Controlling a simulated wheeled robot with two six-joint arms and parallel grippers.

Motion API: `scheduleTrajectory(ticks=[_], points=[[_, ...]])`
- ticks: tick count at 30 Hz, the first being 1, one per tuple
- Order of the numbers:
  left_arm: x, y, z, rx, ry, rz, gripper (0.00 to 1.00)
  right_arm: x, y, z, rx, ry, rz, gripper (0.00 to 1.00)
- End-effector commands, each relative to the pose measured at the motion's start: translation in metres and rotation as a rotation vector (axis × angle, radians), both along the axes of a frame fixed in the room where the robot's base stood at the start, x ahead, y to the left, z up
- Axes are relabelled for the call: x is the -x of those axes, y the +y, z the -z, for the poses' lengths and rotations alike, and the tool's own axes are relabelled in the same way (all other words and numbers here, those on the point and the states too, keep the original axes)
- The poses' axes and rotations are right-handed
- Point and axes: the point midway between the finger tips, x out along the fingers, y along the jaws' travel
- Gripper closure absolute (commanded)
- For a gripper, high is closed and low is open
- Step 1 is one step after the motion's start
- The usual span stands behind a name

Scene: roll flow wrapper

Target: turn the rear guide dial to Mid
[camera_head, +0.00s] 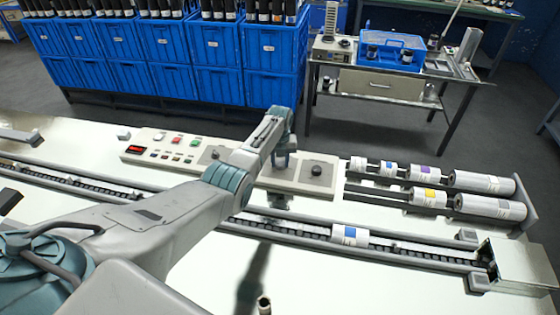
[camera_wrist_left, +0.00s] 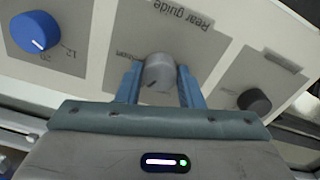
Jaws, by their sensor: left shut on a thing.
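The rear guide dial is a grey round knob (camera_wrist_left: 158,73) under the printed words "Rear guide", which appear upside down in the left wrist view. A dark mark shows on its near side; the small position label beside it is too blurred to read surely. My left gripper (camera_wrist_left: 158,84) is shut on the dial, one blue finger on each side. In the head view my left gripper (camera_head: 283,158) reaches down onto the control panel (camera_head: 262,181) and hides the dial. My right gripper is not in view.
A blue dial (camera_wrist_left: 36,32) and a dark knob (camera_wrist_left: 254,101) flank the rear guide dial. In the head view, a black knob (camera_head: 316,170) sits right of my gripper. Rollers (camera_head: 485,183) lie further right, and a conveyor track (camera_head: 300,228) runs in front of the panel.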

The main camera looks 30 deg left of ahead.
Motion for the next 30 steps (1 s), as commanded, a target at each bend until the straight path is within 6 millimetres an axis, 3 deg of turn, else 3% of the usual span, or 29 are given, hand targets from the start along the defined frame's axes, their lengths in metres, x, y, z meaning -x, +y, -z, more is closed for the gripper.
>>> scheduleTrajectory(ticks=[14, 15, 18, 30], points=[[-0.0002, 0.0001, -0.0002, 0.000, 0.000, 0.016, 0.89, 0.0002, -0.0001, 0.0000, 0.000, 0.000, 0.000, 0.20], [-0.0001, 0.0002, -0.0002, -0.001, -0.001, 0.016, 0.64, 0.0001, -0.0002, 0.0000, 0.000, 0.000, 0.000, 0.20], [-0.0002, 0.0001, -0.0002, 0.000, 0.000, 0.016, 0.45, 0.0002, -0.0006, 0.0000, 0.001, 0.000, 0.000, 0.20], [-0.0010, 0.0002, -0.0064, -0.001, -0.003, 0.015, 0.45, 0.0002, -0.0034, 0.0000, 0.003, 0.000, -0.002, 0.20]])
